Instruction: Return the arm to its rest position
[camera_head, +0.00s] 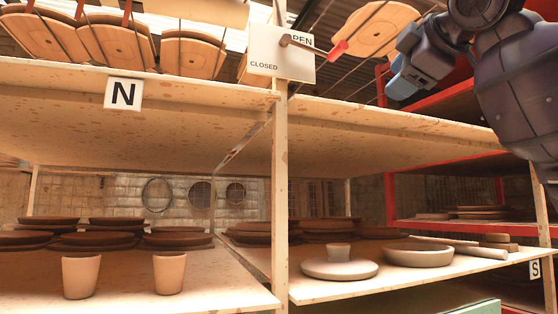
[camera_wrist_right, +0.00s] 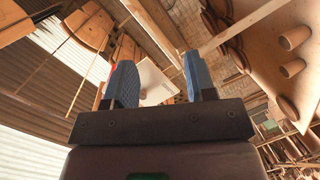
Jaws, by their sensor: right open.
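My right gripper (camera_head: 400,82) is at the upper right of the head view, in front of the shelf rack and to the right of the OPEN/CLOSED sign. In the right wrist view its two blue fingers (camera_wrist_right: 160,85) stand apart with nothing held between them. The white sign plate (camera_head: 270,64) is fixed near the top of the middle post, and its red-tipped lever (camera_head: 318,47) points right and slightly down, below the word OPEN. The sign plate (camera_wrist_right: 155,82) also shows beyond the fingers in the wrist view. My left gripper is out of view.
A wooden rack holds two cups (camera_head: 82,276) (camera_head: 169,273), stacked dark plates and pale pottery (camera_head: 340,268). An N label (camera_head: 123,94) is on the upper shelf's front edge. A red rack (camera_head: 440,228) stands behind at right. Wooden boards hang above.

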